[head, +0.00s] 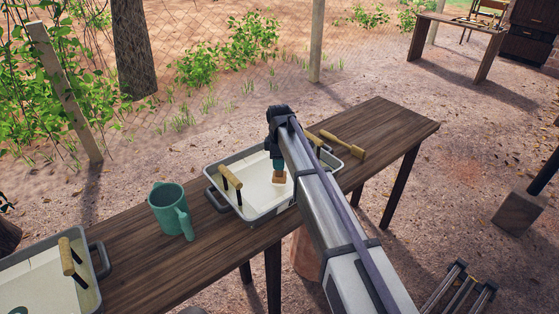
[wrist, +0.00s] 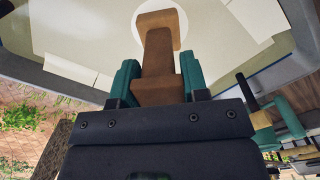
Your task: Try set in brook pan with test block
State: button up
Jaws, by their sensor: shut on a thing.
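A brown wooden test block (head: 279,178) is held upright in my gripper (head: 278,164) over the white inside of the middle grey pan (head: 226,199). The pan's grey wall also shows in the wrist view (wrist: 75,68). My arm hides the pan's right part.
A green jug (head: 168,207) stands on the wooden table (head: 150,262) left of the pan. A second pan (head: 98,262) with a handled bar is at the lower left. The table's far right end is clear.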

jog(key=shift+r, duration=0.1)
notch_tip(320, 180, up, 10)
jog(key=p, duration=1)
